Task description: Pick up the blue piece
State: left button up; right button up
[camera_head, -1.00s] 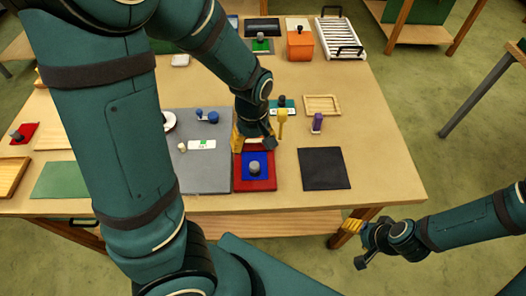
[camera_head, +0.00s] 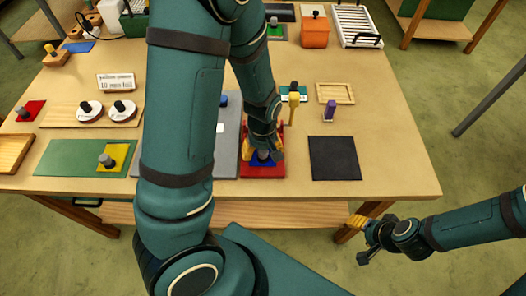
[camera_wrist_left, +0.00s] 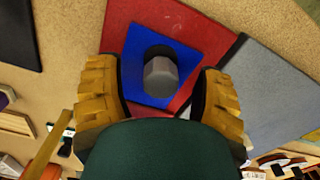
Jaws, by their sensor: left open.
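The blue piece (camera_wrist_left: 135,75) is a flat blue square with a grey knob (camera_wrist_left: 161,76). It lies on a red square (camera_wrist_left: 182,18), turned slightly to it. In the head view my left gripper (camera_head: 263,150) is over the blue piece (camera_head: 261,160) and hides most of it. In the left wrist view my left gripper (camera_wrist_left: 158,72) is open, with one yellow-padded finger on each side of the knob. A gap shows between each finger and the knob. My right gripper (camera_head: 361,241) is off the table's front edge, away from the piece; its jaw state is unclear.
A grey mat (camera_head: 228,160) lies left of the red square and a black square (camera_head: 334,158) to its right. A yellow upright piece (camera_head: 294,104) and a purple piece (camera_head: 330,110) stand behind. A yellow piece (camera_head: 119,152) rests on a green board (camera_head: 70,157).

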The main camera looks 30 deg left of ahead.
pick_arm(q)
jog(key=shift+f, duration=0.6)
jog(key=shift+s, duration=0.1)
grip_shut()
jog(key=shift+r, duration=0.1)
